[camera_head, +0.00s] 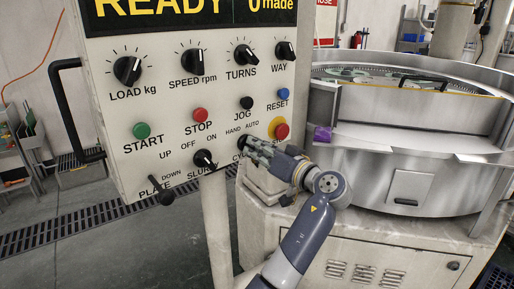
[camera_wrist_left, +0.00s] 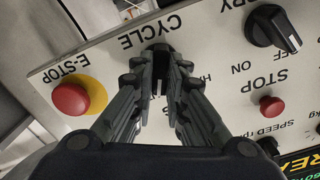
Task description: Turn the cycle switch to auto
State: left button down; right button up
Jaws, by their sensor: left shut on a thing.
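The control panel (camera_head: 180,85) carries the cycle switch (camera_head: 243,142), a black knob below the HAND and AUTO labels. My left gripper (camera_head: 251,147) is at this knob and covers much of it and of the CYCLE label in the head view. In the left wrist view the panel is upside down, and the cycle switch (camera_wrist_left: 160,72) sits between the two fingers of my left gripper (camera_wrist_left: 161,78), which is shut on it. A pale mark shows on the knob, but I cannot tell surely which label it points to. My right gripper is not in view.
The red E-stop button (camera_head: 281,131) on its yellow disc is close beside my left gripper. The black slurry knob (camera_head: 205,159) and the plate lever (camera_head: 166,190) are to the left. The round lapping machine (camera_head: 400,150) stands at the right.

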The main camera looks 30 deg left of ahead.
pick_arm(q)
jog(key=shift+m, duration=0.6)
jog(key=c, duration=1.6)
grip_release()
jog(key=v, duration=0.7)
jog(key=shift+d, duration=0.25)
